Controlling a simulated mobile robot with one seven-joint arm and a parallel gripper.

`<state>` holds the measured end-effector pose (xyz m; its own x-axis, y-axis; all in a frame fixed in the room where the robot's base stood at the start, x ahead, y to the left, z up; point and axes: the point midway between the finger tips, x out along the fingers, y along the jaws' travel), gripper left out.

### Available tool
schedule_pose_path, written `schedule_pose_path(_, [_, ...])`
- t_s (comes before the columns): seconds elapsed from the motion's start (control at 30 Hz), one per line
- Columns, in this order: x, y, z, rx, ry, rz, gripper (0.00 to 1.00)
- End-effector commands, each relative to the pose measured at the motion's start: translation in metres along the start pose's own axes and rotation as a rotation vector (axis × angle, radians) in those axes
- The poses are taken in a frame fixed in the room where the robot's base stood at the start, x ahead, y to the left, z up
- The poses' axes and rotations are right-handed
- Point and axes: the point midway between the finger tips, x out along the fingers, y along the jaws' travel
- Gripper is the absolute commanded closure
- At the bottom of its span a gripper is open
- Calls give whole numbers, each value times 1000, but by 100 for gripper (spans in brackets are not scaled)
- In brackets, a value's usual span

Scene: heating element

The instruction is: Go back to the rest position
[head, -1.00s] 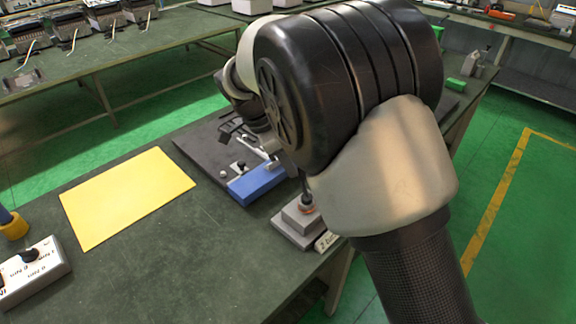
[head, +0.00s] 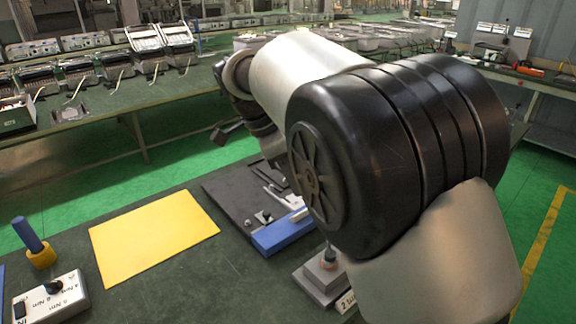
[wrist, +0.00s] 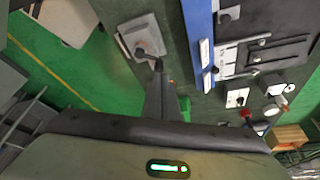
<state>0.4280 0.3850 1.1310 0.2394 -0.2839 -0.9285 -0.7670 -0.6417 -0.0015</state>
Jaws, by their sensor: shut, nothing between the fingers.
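My gripper (wrist: 158,75) shows in the wrist view as narrow grey fingers, closed together and with nothing held. It hangs above the work table, close to a grey stepped block in that view, seemingly apart from it. In the head view my arm's large black and pale links cover the right of the picture, and my fingertips cannot be made out clearly. The black fixture board (head: 228,190) with a blue block (head: 280,235) along its front edge lies on the table below my arm. The grey stepped block (head: 318,284) stands beside it, partly hidden by my arm.
A yellow sheet (head: 155,238) lies flat on the green table (head: 215,275). At the left are a control box with a knob (head: 52,300) and a blue-handled tool (head: 28,235) in a yellow holder. Another bench (head: 110,125) with devices stands behind, across green floor.

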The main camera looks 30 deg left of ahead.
Motion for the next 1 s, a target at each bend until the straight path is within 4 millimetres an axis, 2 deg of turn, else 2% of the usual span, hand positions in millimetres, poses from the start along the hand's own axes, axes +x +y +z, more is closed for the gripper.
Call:
schedule_pose_path(0.03, [-12, 0, 0, -1, -1, -2, 100])
schedule_pose_path(0.2, [-33, 0, 0, 0, 0, 0, 100])
schedule_pose_path(0.47, [-40, 0, -1, -1, 0, 1, 100])
schedule_pose_path(0.57, [-43, 4, -13, -10, -12, 0, 100])
schedule_pose_path(0.67, [-49, 17, -47, -45, -47, -6, 100])
schedule_pose_path(0.77, [-56, 43, -96, -110, -98, -28, 100])
schedule_pose_path(0.8, [-59, 56, -116, -142, -118, -43, 100])
schedule_pose_path(0.9, [-64, 94, -158, -225, -158, -90, 100])
schedule_pose_path(1.0, [-68, 135, -191, -306, -177, -146, 100])
